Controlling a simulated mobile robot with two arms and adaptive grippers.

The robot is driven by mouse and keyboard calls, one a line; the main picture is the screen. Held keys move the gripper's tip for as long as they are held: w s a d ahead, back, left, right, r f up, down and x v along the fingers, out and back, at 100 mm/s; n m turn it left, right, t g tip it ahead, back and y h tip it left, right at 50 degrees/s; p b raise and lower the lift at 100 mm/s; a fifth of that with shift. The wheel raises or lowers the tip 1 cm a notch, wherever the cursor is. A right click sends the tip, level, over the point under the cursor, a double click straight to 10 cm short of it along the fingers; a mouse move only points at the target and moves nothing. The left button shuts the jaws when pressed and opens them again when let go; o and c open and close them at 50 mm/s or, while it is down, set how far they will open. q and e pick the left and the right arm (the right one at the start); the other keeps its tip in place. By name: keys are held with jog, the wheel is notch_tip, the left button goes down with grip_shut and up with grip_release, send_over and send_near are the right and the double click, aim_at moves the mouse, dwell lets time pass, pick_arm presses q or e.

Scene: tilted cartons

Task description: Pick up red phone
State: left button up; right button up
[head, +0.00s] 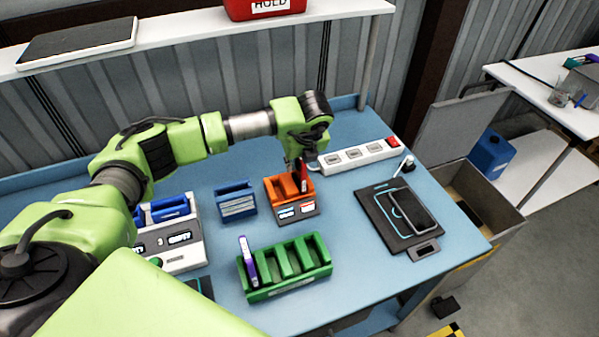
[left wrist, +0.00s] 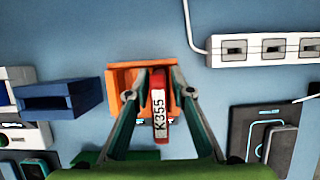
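The red phone (head: 303,174) stands upright in the orange holder (head: 283,190) in the middle of the blue table. In the left wrist view the red phone (left wrist: 158,90) shows its edge with a white "K355" label, inside the orange holder (left wrist: 120,78). My left gripper (head: 297,160) points down just above the holder. In the left wrist view its fingers (left wrist: 160,82) are spread on both sides of the phone, with a small gap visible on each side. In the head view the fingertips are partly hidden. My right gripper is not in view.
A green rack (head: 285,284) with a purple phone stands in front. A blue holder (head: 236,205) is to the left. A white power strip (head: 352,156) lies behind right. A dark phone (head: 413,212) lies on a black pad (head: 384,222) at right. A shelf (head: 190,28) runs above.

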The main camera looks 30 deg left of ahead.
pick_arm(q)
grip_shut()
jog(key=shift+r, duration=0.1)
jog(key=shift+w+r, duration=0.1)
jog(key=shift+r, duration=0.2)
notch_tip(320, 180, up, 9)
jog(key=b, duration=0.4)
jog(key=shift+r, duration=0.2)
jog(key=shift+r, duration=0.65)
